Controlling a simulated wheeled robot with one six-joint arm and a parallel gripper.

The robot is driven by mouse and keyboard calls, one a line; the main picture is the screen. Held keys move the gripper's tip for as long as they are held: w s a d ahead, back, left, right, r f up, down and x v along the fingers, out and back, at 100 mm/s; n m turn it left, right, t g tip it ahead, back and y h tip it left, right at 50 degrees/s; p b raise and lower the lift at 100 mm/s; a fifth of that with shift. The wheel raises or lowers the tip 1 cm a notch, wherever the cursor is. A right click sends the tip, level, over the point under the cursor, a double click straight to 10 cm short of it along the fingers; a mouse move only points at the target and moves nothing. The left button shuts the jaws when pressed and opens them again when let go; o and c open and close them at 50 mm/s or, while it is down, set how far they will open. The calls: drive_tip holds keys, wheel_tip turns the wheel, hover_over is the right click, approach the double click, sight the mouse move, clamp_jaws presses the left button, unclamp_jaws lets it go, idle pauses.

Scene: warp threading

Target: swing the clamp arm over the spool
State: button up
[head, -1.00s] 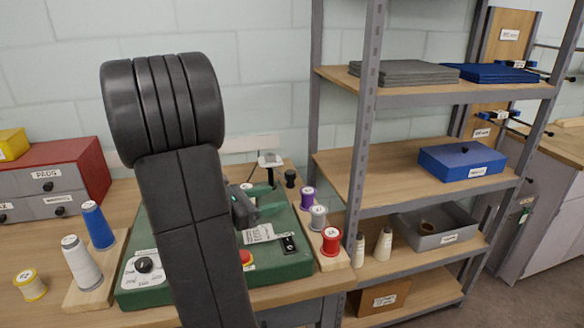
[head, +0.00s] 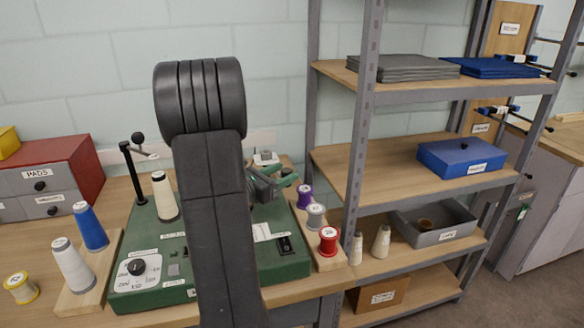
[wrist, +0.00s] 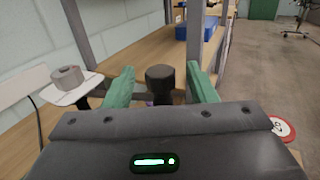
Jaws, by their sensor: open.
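A cream cone spool (head: 163,197) stands upright on the green machine base (head: 150,245), left of my arm. Just behind and left of it rises a black post (head: 133,172) with a dark ball knob (head: 138,138) near its top. This looks like the clamp arm; its reach over the spool is unclear. My gripper (head: 284,182) is open, partly hidden by my arm, over the base's back right. In the wrist view, a dark knob-like cylinder (wrist: 160,76) shows between my green fingers (wrist: 160,88), with no visible contact.
Purple (head: 304,195), grey (head: 315,216) and red (head: 328,240) spools stand on a wooden strip at the base's right. A grey metal shelf (head: 362,130) stands close by on the right. Blue (head: 90,228) and white (head: 72,265) spools stand left. A white plate (wrist: 70,92) shows left of my fingers.

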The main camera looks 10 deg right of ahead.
sight(291, 170)
drive_tip(key=shift+x, duration=1.95)
clamp_jaws()
drive_tip(key=shift+s+a+m+g+h+p, duration=0.2)
drive_tip(key=shift+a+m+g+h, duration=0.25)
drive_tip(key=shift+a+m+g, duration=0.5)
drive_tip(key=shift+s+a+m+g+h+p, duration=0.1)
drive_tip(key=shift+s+a+m+g+h, duration=0.3)
drive_tip(key=shift+g, duration=0.85)
drive_tip(key=shift+w+a, duration=0.1)
drive_tip(key=shift+a, duration=0.1)
unclamp_jaws()
drive_tip(key=b+v, duration=0.1)
drive_tip(key=v, duration=1.3)
drive_tip(key=shift+b, duration=0.35)
drive_tip(key=shift+c, duration=0.2)
